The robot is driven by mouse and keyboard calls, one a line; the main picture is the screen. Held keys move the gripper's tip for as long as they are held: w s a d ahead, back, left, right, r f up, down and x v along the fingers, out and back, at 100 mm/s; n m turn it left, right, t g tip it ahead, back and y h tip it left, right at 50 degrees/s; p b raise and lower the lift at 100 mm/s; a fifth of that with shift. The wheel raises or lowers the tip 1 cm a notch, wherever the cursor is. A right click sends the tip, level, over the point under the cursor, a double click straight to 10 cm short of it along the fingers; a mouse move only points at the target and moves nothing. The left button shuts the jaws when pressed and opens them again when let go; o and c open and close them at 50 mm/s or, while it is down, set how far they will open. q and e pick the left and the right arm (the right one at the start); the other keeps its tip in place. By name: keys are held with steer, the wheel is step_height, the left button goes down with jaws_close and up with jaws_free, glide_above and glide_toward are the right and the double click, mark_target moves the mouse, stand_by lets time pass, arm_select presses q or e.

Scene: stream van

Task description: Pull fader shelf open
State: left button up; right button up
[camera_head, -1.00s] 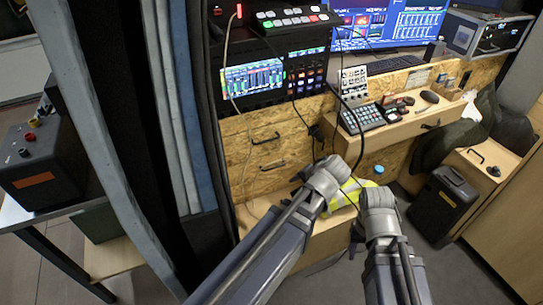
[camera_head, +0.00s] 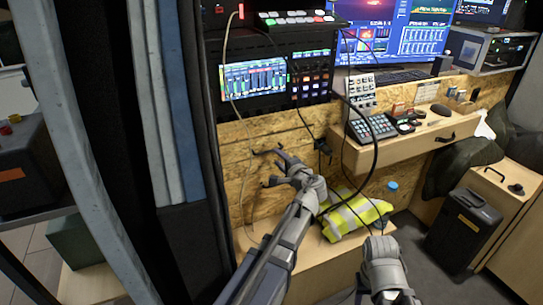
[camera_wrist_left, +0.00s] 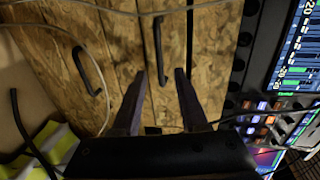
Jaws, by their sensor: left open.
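The chipboard front (camera_head: 240,135) below the mixer screen carries two black bar handles, one above the other. The upper handle (camera_wrist_left: 158,50) shows in the left wrist view just beyond my fingertips, its near end between them; the lower handle (camera_wrist_left: 88,70) is off to the left. I cannot tell which one belongs to the fader shelf; both fronts look closed. My left gripper (camera_head: 277,167) is open and empty in front of the handles and partly covers them; it also shows in the left wrist view (camera_wrist_left: 160,74). My right wrist is at the bottom; its fingers are not clear.
Thin cables hang in front of the chipboard. A wooden drawer unit (camera_head: 400,143) with a keypad (camera_head: 371,128) juts out at right. A yellow hi-vis vest (camera_head: 352,217) lies on the low wooden bench (camera_head: 318,264). A black case (camera_head: 463,226) stands on the floor at right.

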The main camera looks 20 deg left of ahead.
arm_select(q)
steer(key=b+x, duration=0.1)
steer(key=x, duration=0.5)
steer(key=shift+w+a, duration=0.2)
jaws_close()
stand_by(1.3)
